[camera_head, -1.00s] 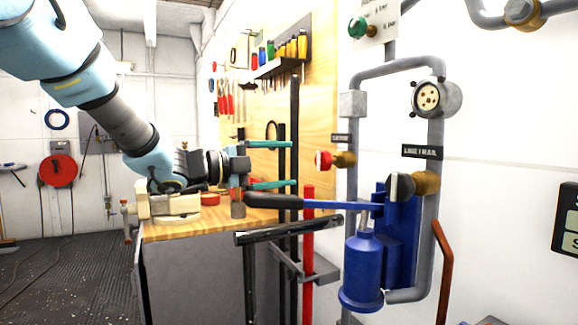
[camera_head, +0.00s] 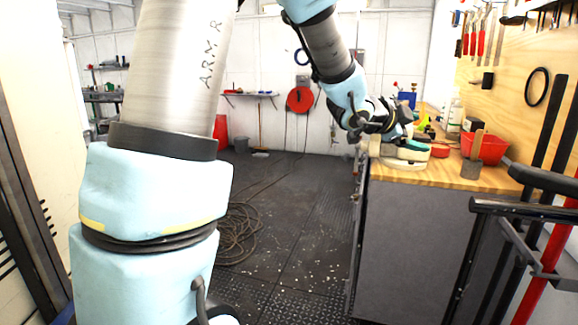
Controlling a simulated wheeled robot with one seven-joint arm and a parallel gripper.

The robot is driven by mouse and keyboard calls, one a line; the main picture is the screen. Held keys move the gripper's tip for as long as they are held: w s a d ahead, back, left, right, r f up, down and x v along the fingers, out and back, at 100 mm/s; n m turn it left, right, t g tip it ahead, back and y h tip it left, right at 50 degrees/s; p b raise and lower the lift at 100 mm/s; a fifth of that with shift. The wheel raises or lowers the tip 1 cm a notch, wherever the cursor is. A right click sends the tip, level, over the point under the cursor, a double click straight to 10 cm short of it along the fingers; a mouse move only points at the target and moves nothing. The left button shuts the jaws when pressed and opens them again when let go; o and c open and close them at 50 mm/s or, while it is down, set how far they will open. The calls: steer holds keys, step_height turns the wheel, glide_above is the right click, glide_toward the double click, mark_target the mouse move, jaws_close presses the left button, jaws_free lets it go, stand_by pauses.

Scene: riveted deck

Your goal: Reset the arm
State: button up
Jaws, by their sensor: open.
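My arm rises on the left in the head view and reaches over toward the workbench at the right. My gripper (camera_head: 414,135) is at the end of the arm, just above the near left corner of the wooden bench top (camera_head: 450,177). Teal finger parts show at its end, and it appears open with nothing held. Part of the gripper is hidden behind its own wrist, so the full gap between the fingers is not clear.
A red bin (camera_head: 488,149), a grey cup (camera_head: 472,167) and bottles stand on the bench near the gripper. Black and red bars (camera_head: 548,260) stand at the right. A coiled cable (camera_head: 238,232) lies on the dark riveted floor (camera_head: 300,215), otherwise mostly open.

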steer(key=w+a+f+n+t+y+p, duration=0.1)
steer(key=w+a+f+n+y, duration=0.15)
steer(key=a, duration=0.35)
steer(key=w+a+f+n+t+y+p, duration=0.1)
steer(key=w+a+n+y, duration=0.1)
steer(key=a+n, duration=0.3)
steer(key=s+a+f+n+g+y+p, duration=0.1)
steer(key=s+a+f+n+y, duration=0.1)
steer(key=a, duration=0.5)
steer(key=s+a+f+n+g+y+p, duration=0.1)
steer(key=s+a+f+n+y, duration=0.1)
steer(key=a, duration=0.6)
steer(key=s+a+f+n+g+y+p, duration=0.1)
steer(key=s+a+f+n+y, duration=0.1)
steer(key=a+n, duration=0.3)
steer(key=s+a+y, duration=0.1)
steer(key=a, duration=0.1)
steer(key=shift+a, duration=0.35)
steer(key=shift+o, duration=0.7)
steer(key=s+a+f+n+g+y+p, duration=0.1)
steer(key=s+a+n+g, duration=0.3)
steer(key=s, duration=0.6)
steer(key=shift+a+f+n+p, duration=0.4)
steer(key=shift+a+n, duration=0.25)
steer(key=shift+a, duration=0.4)
